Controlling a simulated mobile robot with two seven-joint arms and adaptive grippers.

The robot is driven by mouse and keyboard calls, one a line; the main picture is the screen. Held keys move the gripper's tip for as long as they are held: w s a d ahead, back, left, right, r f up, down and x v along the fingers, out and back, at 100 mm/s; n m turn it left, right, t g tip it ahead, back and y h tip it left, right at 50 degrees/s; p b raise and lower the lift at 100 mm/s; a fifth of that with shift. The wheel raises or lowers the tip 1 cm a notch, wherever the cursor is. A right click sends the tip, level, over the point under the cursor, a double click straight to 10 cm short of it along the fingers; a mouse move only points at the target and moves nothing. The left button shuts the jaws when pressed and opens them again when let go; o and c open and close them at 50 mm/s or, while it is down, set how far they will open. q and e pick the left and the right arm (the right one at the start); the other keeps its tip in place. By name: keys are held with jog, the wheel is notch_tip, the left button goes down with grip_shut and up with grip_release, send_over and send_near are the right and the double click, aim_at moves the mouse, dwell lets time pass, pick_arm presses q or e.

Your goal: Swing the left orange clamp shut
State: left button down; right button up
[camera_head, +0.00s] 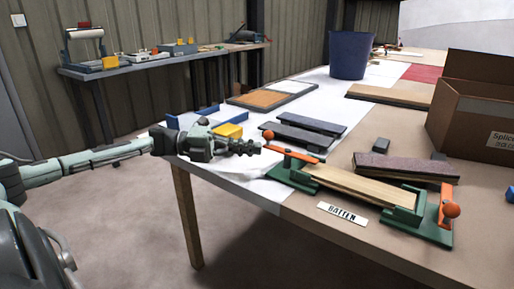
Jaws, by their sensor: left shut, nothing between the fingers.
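The left orange clamp (293,153) is a flat lever with a round ball knob at its left end. It sits over the left green end block (290,177) of a fixture holding a pale wooden batten (362,187). Its lever slants from the knob at upper left to lower right. The right orange clamp (446,201) stands at the fixture's right end, with its own ball knob. My left gripper (257,148) is shut and empty, just left of and below the left clamp's knob; whether they touch I cannot tell. My right gripper is not in view.
A "BATTEN" label (342,214) lies in front of the fixture. Dark sanding blocks (311,124) lie behind it, and a yellow block (228,131) is behind my gripper. A cardboard box (470,125) stands right, a blue bin (351,56) at the back. The table's front left is bare.

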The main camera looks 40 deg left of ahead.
pick_arm(q)
jog(key=a, duration=0.2)
jog(key=s+a, duration=0.1)
jog(key=a, duration=0.3)
jog(key=shift+s+a, duration=0.3)
jog(key=shift+a, duration=0.05)
jog(key=shift+s+a, duration=0.1)
jog(key=shift+a, duration=0.25)
jog(key=shift+s+a, duration=0.1)
jog(key=shift+a, duration=0.1)
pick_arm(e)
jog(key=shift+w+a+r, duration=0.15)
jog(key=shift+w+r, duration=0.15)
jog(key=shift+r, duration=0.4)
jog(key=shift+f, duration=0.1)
pick_arm(q)
jog(key=shift+s+a, duration=0.1)
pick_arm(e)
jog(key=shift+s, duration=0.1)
